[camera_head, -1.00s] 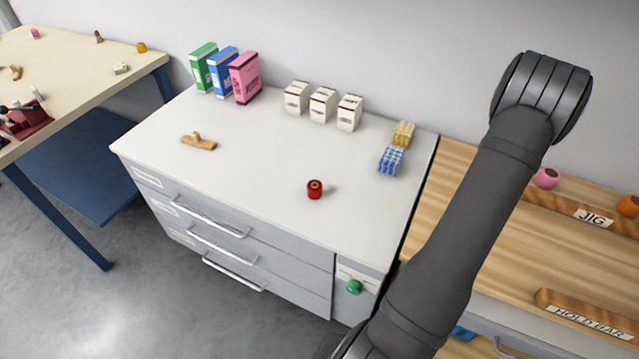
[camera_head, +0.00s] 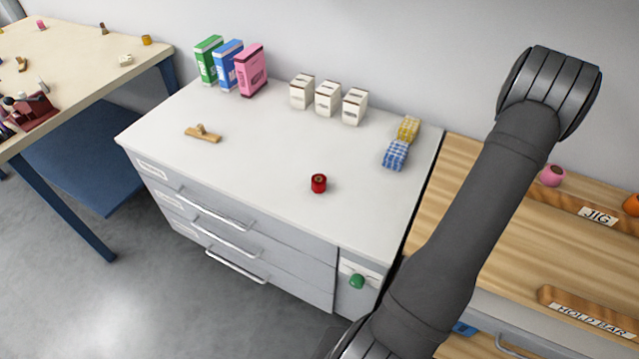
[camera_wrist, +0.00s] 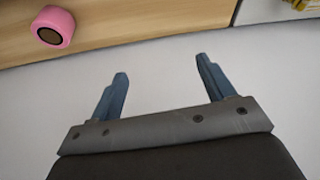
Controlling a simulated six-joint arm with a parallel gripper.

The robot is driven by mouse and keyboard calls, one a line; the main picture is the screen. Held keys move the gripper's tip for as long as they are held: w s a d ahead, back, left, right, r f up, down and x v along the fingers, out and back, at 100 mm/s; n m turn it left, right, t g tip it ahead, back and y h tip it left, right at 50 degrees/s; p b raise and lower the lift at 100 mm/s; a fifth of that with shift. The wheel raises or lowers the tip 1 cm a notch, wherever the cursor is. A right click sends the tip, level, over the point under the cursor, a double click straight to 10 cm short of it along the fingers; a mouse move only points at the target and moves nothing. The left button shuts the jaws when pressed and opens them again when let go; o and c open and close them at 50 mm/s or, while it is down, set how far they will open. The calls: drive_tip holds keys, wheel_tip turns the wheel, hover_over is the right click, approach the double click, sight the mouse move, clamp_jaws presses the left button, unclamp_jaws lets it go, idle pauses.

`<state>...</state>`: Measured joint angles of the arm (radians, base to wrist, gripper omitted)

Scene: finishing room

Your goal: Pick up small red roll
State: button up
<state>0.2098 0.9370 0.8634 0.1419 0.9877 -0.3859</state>
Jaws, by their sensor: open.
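The small red roll (camera_head: 319,183) stands upright on the white top of the drawer cabinet (camera_head: 270,160), near its front right part, in the head view. My gripper (camera_wrist: 160,75) shows in the wrist view with its two blue-grey fingers spread apart and nothing between them. In the head view my arm crosses the right side and the gripper itself is out of sight.
Three coloured boxes (camera_head: 250,72), three white boxes (camera_head: 328,98), blue and yellow checked items (camera_head: 396,155) and a wooden piece (camera_head: 203,134) stand on the cabinet. A pink roll (camera_head: 553,176) sits on the wooden bench to the right. The cabinet top around the red roll is clear.

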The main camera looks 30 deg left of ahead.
drive_tip(key=shift+c, duration=1)
drive_tip(key=shift+a, duration=0.1)
